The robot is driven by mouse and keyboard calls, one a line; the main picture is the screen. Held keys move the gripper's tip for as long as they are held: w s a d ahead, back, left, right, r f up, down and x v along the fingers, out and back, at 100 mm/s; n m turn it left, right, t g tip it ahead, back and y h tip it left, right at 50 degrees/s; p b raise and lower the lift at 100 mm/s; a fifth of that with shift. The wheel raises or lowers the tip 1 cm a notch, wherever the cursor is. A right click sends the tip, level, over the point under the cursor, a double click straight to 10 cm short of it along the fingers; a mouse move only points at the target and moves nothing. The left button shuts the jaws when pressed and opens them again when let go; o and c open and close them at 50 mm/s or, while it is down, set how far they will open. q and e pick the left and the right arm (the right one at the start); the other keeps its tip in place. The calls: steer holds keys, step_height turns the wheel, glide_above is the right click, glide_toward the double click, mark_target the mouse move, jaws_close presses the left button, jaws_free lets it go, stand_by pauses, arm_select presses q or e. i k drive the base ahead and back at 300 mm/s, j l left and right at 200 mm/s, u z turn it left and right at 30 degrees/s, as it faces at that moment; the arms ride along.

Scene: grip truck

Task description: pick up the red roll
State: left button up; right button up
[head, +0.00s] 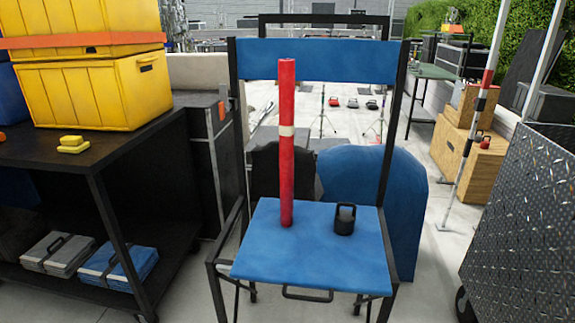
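The red roll (287,170) is a tall, thin red cylinder with a white band around its middle. It stands upright on the blue seat of a black-framed folding chair (330,276), left of the seat's centre near its back edge. Its top reaches up in front of the blue backrest band (345,62). Neither of my grippers shows in the head view.
A small black handled object (345,218) stands on the seat, right of the roll. A dark shelf cart (105,170) with yellow bins (105,92) is at left. A metal diamond-plate panel (525,225) is at right. Wooden boxes (468,158) stand behind.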

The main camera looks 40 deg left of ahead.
mark_target(286, 67)
steer(key=j+u, duration=0.2)
steer(key=j, duration=0.2)
steer(key=i+j+u, duration=0.1)
steer(key=j+u, duration=0.15)
steer(key=i+j+u, duration=0.2)
steer(key=j, duration=0.25)
steer(key=k, duration=0.05)
